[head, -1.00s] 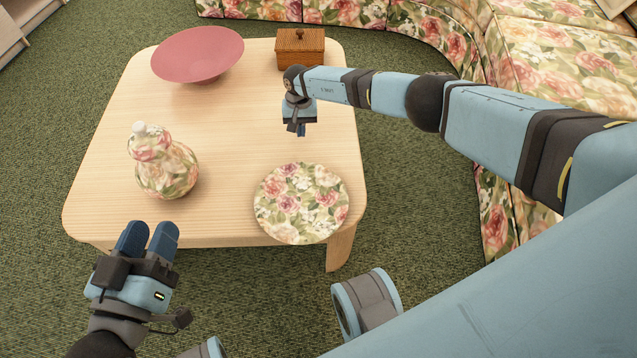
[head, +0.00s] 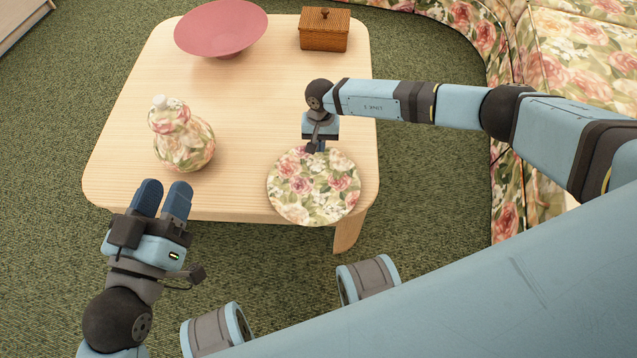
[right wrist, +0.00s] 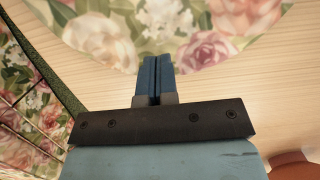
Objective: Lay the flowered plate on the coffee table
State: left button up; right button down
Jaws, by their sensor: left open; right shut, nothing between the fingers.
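The flowered plate (head: 314,187) lies on the near right corner of the coffee table (head: 255,110). Its near rim reaches the table's front edge and seems to jut slightly past it. My right gripper (head: 316,147) is shut and empty at the plate's far rim. In the right wrist view, its closed fingers (right wrist: 157,70) point at the plate (right wrist: 105,45), with the tips over or at the rim; I cannot tell whether they touch. My left gripper (head: 162,198) is open and empty at the table's front edge, left of the plate.
A flowered vase with a white top (head: 182,137) stands on the table's left side. A pink bowl (head: 221,28) and a brown lidded box (head: 324,31) stand at the back. A flowered sofa (head: 570,50) is at the right. The table's middle is clear.

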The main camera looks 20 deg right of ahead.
aim_at(319, 191)
jog(key=s+a, duration=0.1)
jog(key=s, duration=0.2)
jog(key=s+a, duration=0.2)
jog(key=s, duration=0.2)
jog(key=s+a+b, duration=0.1)
jog(key=s, duration=0.3)
jog(key=shift+s+a, duration=0.25)
jog(key=shift+a, duration=0.05)
jog(key=shift+w+f+b, duration=0.15)
jog(key=shift+f+b, duration=0.4)
jog(key=shift+f, duration=0.2)
pick_arm(q)
notch_tip(319, 191, down, 4)
jog(key=shift+s+d+r+g, duration=0.1)
jog(key=shift+r+g, duration=0.1)
jog(key=shift+g, duration=0.5)
